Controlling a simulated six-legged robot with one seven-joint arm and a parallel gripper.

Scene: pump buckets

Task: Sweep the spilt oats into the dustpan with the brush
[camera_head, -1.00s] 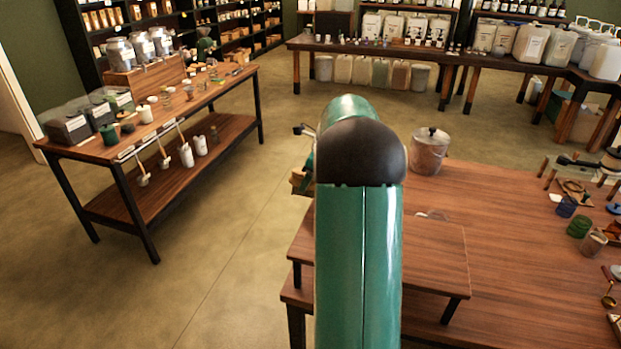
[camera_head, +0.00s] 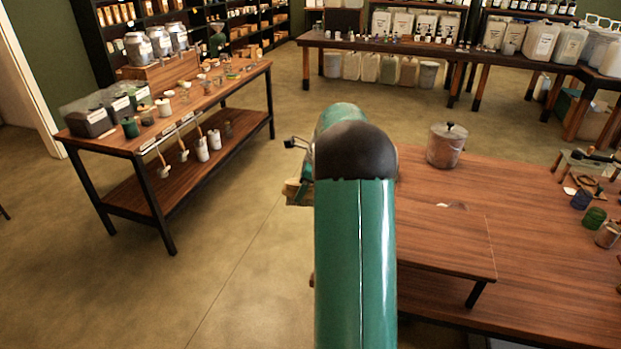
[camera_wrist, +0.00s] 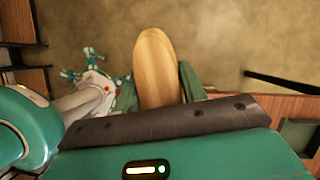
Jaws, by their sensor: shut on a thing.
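In the wrist view, my gripper (camera_wrist: 160,80) is shut on a wooden piece with a rounded end, which looks like the brush (camera_wrist: 158,55). A green finger lies on each side of it. Bare floor shows beyond it. In the head view my green arm hides most of the gripper. A bit of the wooden brush (camera_head: 296,191) shows left of the arm, out over the floor beside the table. A small pale shape (camera_head: 452,206) lies on the wooden table; I cannot tell what it is. I cannot make out oats or a dustpan.
The wooden table (camera_head: 550,240) stands at the right, with a raised board (camera_head: 445,250) at its near left. A lidded metal pot (camera_head: 446,146) stands on its far part. A shelved table (camera_head: 160,160) with jars is at the left. Free floor (camera_head: 240,220) lies between.

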